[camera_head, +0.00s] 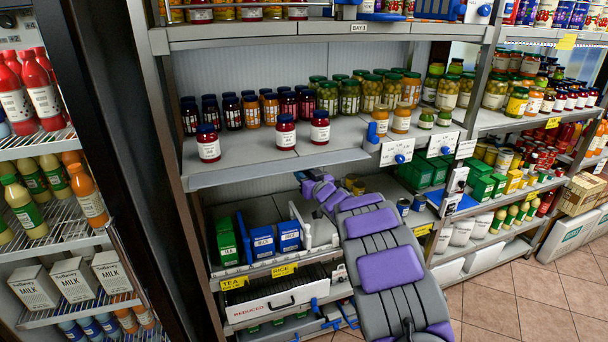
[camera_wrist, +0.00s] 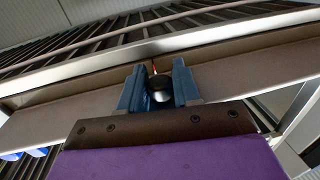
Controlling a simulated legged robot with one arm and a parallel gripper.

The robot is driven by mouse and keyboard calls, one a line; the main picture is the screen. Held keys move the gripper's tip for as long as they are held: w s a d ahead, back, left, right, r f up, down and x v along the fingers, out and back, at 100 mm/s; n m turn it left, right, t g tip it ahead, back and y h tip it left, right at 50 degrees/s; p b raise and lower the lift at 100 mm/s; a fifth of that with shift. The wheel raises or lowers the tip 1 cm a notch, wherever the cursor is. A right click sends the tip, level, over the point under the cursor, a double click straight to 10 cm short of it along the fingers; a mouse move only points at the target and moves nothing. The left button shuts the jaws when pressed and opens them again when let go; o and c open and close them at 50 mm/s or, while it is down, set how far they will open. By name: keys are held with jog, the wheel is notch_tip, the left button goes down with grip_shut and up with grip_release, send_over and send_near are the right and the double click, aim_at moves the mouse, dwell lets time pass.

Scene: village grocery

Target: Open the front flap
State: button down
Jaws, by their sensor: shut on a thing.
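In the head view, my grey and purple arm reaches into the shelf bay, and I cannot make out its fingertips there. In the wrist view, my gripper (camera_wrist: 158,78) has its two blue fingers on either side of a small dark rounded knob (camera_wrist: 160,90) and is shut on it. A long plain grey-brown panel (camera_wrist: 235,72) runs behind the fingers. I cannot tell whether the knob belongs to this front.
A grey shelf (camera_head: 240,175) with jars is above the arm. Green TEA (camera_head: 224,240) and blue RICE (camera_head: 262,242) boxes stand left of the arm. In the wrist view, dark slats (camera_wrist: 110,45) and a pale rail (camera_wrist: 220,36) lie beyond the fingers. Tiled floor (camera_head: 520,295) is clear at right.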

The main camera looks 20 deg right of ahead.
jog(key=shift+r+p, duration=0.15)
jog(key=shift+p, duration=0.25)
jog(key=r+g+p, duration=0.1)
jog(key=p, duration=0.3)
jog(key=shift+s, duration=0.1)
jog(key=g+p, duration=0.1)
jog(key=p, duration=0.4)
jog(key=r+g+p, duration=0.1)
jog(key=p, duration=0.4)
jog(key=shift+s+h, duration=0.15)
jog(key=shift+h, duration=0.15)
jog(key=shift+f+m+p, duration=0.1)
jog(key=shift+m+p, duration=0.2)
jog(key=shift+p, duration=0.8)
jog(key=shift+g, duration=0.3)
jog(key=c, duration=0.9)
grip_release()
jog(key=shift+f, duration=0.15)
jog(key=shift+d, duration=0.1)
